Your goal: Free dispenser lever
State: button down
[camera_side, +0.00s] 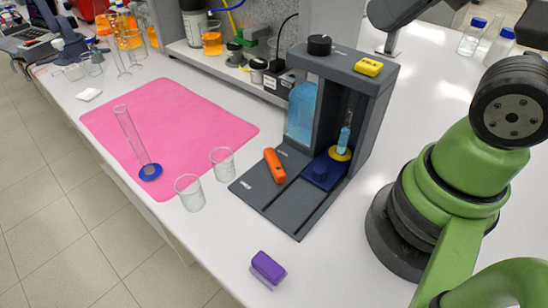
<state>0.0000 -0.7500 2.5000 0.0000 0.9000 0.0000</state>
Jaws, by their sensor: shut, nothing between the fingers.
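The dark grey dispenser rig (300,220) stands on the white bench, right of centre. An orange elongated piece (274,165) lies slanted on the left of its base; it may be the lever, but I cannot tell whether it is jammed or attached. A black knob (319,44) and a yellow block (369,67) sit on top of the rig. Inside are a blue-tinted container (301,110) and a slim light-blue tube (343,138) above a yellow ring (340,153) and a dark blue block (326,172). My gripper is not in view; my green arm is at the right.
A purple block (267,267) lies near the front edge. Two glass beakers (222,164) (190,193) stand left of the rig. A glass cylinder with a blue foot (150,172) stands on the pink mat (190,115). Bottles and a shelf fill the back.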

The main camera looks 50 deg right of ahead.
jog(key=c, duration=1.4)
grip_release()
jog(key=shift+r, duration=0.15)
jog(key=o, duration=0.4)
notch_tip(320, 180, up, 4)
jog(key=shift+r, duration=0.15)
jog(key=shift+o, duration=0.2)
jog(key=m+g+h, duration=0.2)
jog(key=g, duration=0.5)
send_over(271, 153)
notch_tip(271, 153, down, 24)
notch_tip(271, 153, down, 11)
jog(key=shift+r, duration=0.2)
